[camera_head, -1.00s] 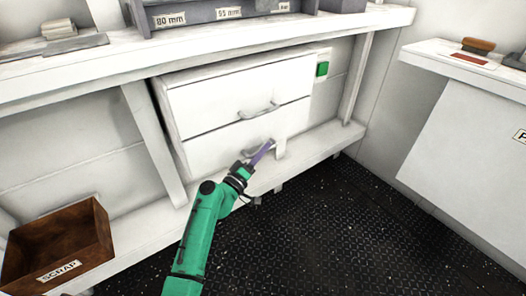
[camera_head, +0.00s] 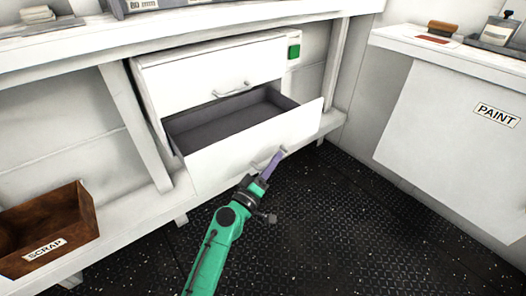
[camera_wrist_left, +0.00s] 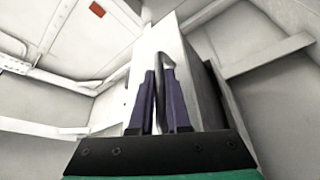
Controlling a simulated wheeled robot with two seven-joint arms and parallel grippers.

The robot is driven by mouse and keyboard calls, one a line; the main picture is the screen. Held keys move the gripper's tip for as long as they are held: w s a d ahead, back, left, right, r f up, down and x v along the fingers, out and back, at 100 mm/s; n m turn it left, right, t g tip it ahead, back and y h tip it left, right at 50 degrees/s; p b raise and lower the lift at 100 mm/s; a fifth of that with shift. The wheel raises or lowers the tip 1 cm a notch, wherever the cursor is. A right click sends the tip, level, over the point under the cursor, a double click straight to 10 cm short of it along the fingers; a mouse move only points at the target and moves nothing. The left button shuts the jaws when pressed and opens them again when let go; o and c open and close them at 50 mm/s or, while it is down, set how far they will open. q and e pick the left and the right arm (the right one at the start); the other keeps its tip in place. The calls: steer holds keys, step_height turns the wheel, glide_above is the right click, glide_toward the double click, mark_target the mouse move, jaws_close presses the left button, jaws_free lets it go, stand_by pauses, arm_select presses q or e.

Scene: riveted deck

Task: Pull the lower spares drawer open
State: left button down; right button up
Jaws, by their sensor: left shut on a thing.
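The lower spares drawer (camera_head: 225,162) is white and stands well out of its cabinet in the head view. Its grey inside (camera_head: 228,122) shows and looks empty. My left gripper (camera_head: 275,160) is at the drawer's front, shut on its bar handle (camera_head: 262,160). In the left wrist view the purple fingers of my left gripper (camera_wrist_left: 160,90) close around the handle (camera_wrist_left: 160,75). The upper drawer (camera_head: 210,77) is shut, with its own handle (camera_head: 231,90) free. My right gripper is not in view.
A brown scrap box (camera_head: 45,228) sits on the low shelf at left. The white worktop (camera_head: 190,24) overhangs the cabinet. A paint-labelled white panel (camera_head: 435,115) stands at right. Dark deck floor (camera_head: 350,220) is clear before the drawer.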

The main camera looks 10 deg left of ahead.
arm_select(q)
steer(key=shift+s+d, duration=0.75)
steer(key=shift+d, duration=0.1)
steer(key=c, duration=0.9)
jaws_free()
